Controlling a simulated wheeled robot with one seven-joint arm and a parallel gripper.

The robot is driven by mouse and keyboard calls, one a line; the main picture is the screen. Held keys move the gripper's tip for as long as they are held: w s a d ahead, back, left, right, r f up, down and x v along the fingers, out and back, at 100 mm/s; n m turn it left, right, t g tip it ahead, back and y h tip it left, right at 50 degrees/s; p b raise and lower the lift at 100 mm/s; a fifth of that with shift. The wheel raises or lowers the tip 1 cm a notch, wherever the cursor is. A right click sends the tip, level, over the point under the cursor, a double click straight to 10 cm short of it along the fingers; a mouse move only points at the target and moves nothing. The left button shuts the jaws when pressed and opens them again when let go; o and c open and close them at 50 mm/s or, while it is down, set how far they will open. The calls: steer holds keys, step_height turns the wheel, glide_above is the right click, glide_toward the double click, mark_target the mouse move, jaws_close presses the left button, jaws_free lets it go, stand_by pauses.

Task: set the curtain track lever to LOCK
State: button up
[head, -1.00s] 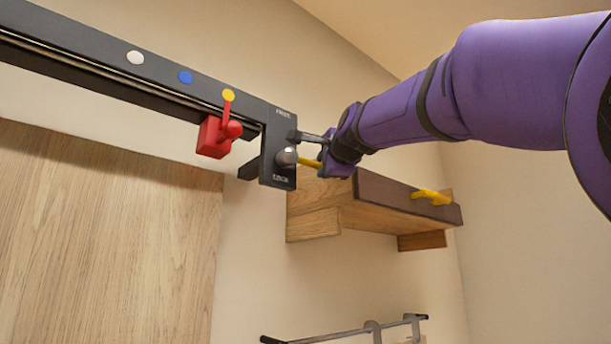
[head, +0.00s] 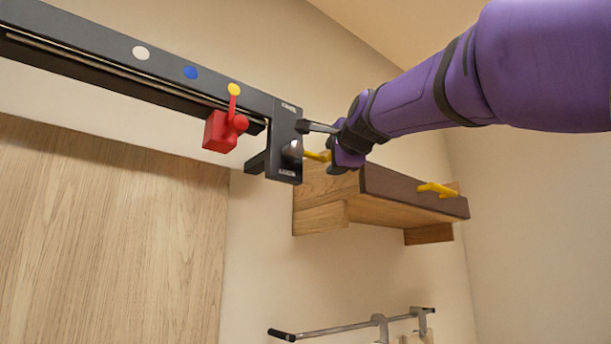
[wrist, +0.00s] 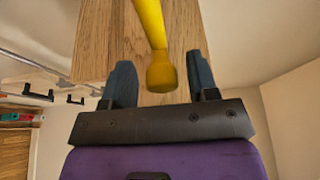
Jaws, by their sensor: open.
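The black curtain track (head: 90,50) ends at an end plate (head: 283,120) with a small label at its top and one at its bottom, apparently FREE above and LOCK below. The lever has a grey hub (head: 292,150) on this plate, nearer the bottom label. Its yellow handle (head: 318,156) sticks out to the right, towards my gripper (head: 326,144). In the wrist view the yellow handle (wrist: 152,35) reaches down between the two spread fingers of my gripper (wrist: 160,80), with a gap on each side. My gripper is open.
A red carriage (head: 222,130) hangs on the track, its pointer at the yellow dot (head: 234,89). A wooden shelf (head: 390,208) with a yellow hook (head: 437,189) is close behind my gripper. A metal rail (head: 335,329) is below. A wooden panel (head: 100,230) covers the left.

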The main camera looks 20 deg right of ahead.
steer(key=s, duration=0.9)
steer(key=shift+a, duration=0.35)
steer(key=s+f+n+g, duration=0.4)
steer(key=s+f+n, duration=0.1)
steer(key=f, duration=1.1)
steer(key=s+d+f+n+g+y, duration=0.1)
steer(key=s+f+n+g, duration=0.3)
steer(key=f, duration=1.2)
steer(key=s+d+f+n+g, duration=0.1)
steer(key=s+f+n+g, duration=0.3)
steer(key=f, duration=1.2)
steer(key=s+n, duration=0.3)
steer(key=n, duration=0.2)
steer(key=shift+s+n+g+y, duration=0.25)
steer(key=shift+n+g+y, duration=0.05)
steer(key=shift+g, duration=0.1)
steer(key=shift+f, duration=0.1)
